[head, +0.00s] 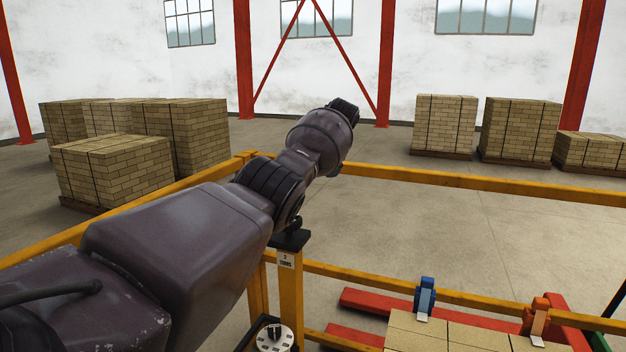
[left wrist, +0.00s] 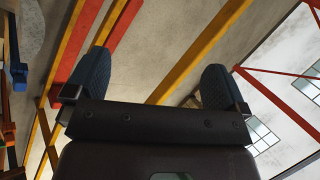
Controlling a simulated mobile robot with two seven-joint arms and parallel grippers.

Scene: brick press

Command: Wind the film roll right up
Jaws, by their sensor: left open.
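No film roll can be made out in either view. My left arm comes in from the lower left of the head view and reaches up past a yellow post (head: 290,290) with a black top and a small white label. Its far end hides what lies behind it. In the left wrist view my left gripper (left wrist: 155,82) is open, with its two dark ribbed fingers wide apart and nothing between them. A white disc (head: 267,346) with dark parts on it sits low beside the post. My right gripper is not in view.
Yellow rails (head: 480,183) run around and in front of the arm. A blue clamp (head: 425,295) and an orange clamp (head: 537,318) stand at a brick stack (head: 416,335) at lower right. Strapped brick pallets (head: 115,168) stand beyond the rails, with open floor between.

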